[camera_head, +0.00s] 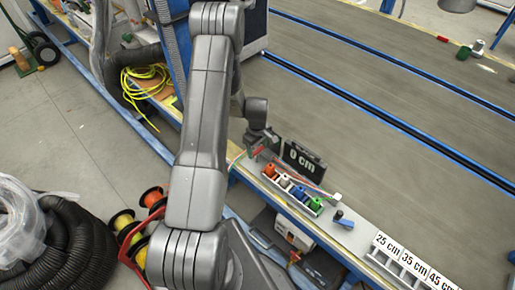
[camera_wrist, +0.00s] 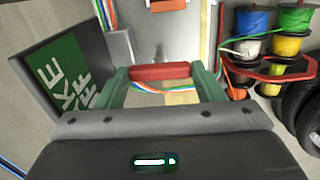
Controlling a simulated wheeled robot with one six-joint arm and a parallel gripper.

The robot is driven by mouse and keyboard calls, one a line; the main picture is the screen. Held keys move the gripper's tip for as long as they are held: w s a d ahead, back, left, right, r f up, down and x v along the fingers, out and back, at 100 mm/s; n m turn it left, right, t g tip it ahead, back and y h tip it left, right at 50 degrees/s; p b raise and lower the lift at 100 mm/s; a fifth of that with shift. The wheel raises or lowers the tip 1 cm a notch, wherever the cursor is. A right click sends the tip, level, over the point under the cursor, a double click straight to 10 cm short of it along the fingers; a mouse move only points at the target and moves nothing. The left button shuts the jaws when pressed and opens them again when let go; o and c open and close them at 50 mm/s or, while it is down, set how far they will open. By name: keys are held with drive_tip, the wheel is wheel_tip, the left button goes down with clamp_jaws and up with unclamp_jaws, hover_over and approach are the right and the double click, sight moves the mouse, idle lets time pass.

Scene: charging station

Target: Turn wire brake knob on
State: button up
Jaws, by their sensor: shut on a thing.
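My gripper (camera_wrist: 163,80) is shut on a red knob (camera_wrist: 160,72), taken to be the wire brake knob. The knob lies crosswise between the two green fingers in the wrist view. In the head view a small red piece shows just under my gripper (camera_head: 262,137), which hides part of it. A dark display (camera_wrist: 68,75) with a green screen stands at the left in the wrist view. The letters "KE" and "FF" can be read on it; the rest is cut off.
Spools on a red rack (camera_wrist: 268,70) show at the right in the wrist view.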

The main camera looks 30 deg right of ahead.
sight(258, 150)
drive_tip(key=m+b, duration=0.3)
drive_tip(key=shift+f+m+b, duration=0.2)
drive_tip(key=shift+m+b, duration=0.1)
drive_tip(key=m+b, duration=0.3)
drive_tip(key=m, duration=0.2)
drive_tip(key=shift+r, duration=0.1)
drive_tip(key=m+b, duration=0.2)
drive_tip(key=m, duration=0.2)
drive_tip(key=shift+m, duration=0.4)
drive_tip(key=shift+d+r+m+b, duration=0.15)
drive_tip(key=shift+m+b, duration=0.7)
drive_tip(key=shift+m, duration=1.15)
drive_tip(key=o, duration=1)
wheel_tip(258, 150, up, 14)
drive_tip(key=shift+f+p, duration=0.1)
drive_tip(key=shift+p, duration=0.55)
